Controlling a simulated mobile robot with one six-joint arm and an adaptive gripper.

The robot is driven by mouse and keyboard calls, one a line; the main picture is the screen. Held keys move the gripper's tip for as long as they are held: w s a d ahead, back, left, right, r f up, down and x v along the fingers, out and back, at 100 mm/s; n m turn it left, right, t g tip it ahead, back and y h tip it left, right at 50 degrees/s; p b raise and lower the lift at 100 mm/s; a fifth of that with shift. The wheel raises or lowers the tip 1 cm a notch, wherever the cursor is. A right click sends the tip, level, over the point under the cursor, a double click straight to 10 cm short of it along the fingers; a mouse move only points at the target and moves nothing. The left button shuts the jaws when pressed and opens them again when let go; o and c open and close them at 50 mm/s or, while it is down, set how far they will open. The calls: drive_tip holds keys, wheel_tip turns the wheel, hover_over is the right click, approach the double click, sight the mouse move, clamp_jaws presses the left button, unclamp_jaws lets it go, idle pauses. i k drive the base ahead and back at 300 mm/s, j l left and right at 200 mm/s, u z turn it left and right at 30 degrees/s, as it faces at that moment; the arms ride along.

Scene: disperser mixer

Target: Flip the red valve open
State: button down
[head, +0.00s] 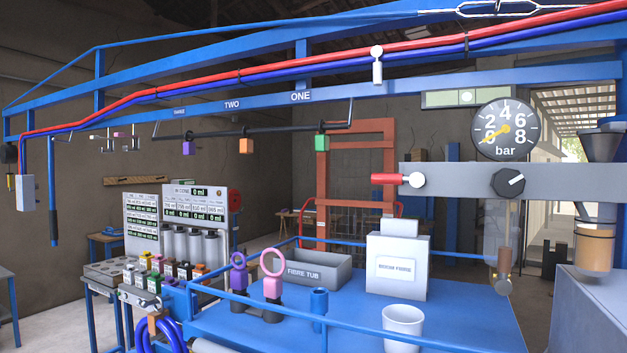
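The red valve has a red lever (388,178) that lies horizontally, pointing left from a round white pivot (417,180). It sits at the left end of a grey horizontal bar (455,178) on the right side of the head view. A black pressure gauge (505,129) marked in bar is above the bar, its yellow needle pointing to the lower left. A black round knob (508,183) with a white mark is on the bar, right of the lever. My gripper is not seen in this view.
Below the valve, a blue table (455,320) with a blue rail carries a white box (398,267), a grey fibre tub (305,270), a white cup (403,322) and pink and purple ring-topped tools (272,285). Blue beams with red and blue hoses (300,70) run overhead. Space left of the lever looks open.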

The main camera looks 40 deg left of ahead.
sight(417, 179)
drive_tip(key=u, duration=1.3)
